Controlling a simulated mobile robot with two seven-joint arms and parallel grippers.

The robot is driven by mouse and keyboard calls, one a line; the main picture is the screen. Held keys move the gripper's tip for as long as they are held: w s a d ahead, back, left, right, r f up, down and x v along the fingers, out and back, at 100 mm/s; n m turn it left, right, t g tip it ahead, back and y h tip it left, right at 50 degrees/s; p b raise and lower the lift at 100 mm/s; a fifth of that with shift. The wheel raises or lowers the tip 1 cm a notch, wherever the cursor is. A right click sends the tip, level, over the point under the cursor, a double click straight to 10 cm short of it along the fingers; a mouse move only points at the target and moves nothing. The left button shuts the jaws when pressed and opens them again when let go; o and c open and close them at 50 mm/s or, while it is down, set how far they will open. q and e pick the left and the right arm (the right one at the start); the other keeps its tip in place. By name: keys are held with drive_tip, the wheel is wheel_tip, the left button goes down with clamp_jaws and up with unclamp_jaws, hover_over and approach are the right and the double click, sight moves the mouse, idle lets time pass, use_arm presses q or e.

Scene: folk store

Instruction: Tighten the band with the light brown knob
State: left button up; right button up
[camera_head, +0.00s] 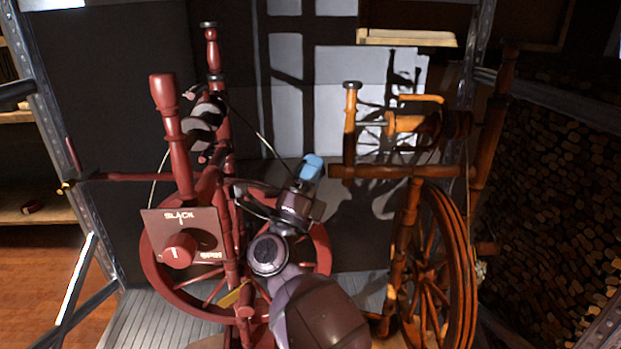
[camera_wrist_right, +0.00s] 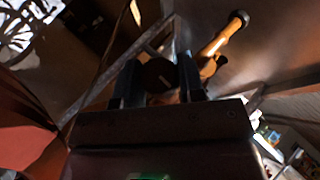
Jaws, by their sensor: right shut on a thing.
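My right gripper (camera_head: 311,166) is between the two spinning wheels in the head view, its blue fingers pointing up and away. In the right wrist view its two fingers (camera_wrist_right: 160,80) are shut on the sides of a round, shadowed brown knob (camera_wrist_right: 158,72) with a pale mark on its face. The head view does not show this knob clearly; the gripper hides it. The orange-brown spinning wheel (camera_head: 427,250) stands at the right, its band partly in shadow. My left gripper is not in view.
A red spinning wheel (camera_head: 160,270) stands close on the left. Metal shelf posts (camera_head: 46,130) frame the sides, and stacked logs (camera_head: 545,180) fill the right.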

drive_tip(key=o, duration=0.9)
drive_tip(key=shift+d, duration=0.1)
drive_tip(key=v, duration=1.1)
drive_tip(key=shift+w, duration=0.1)
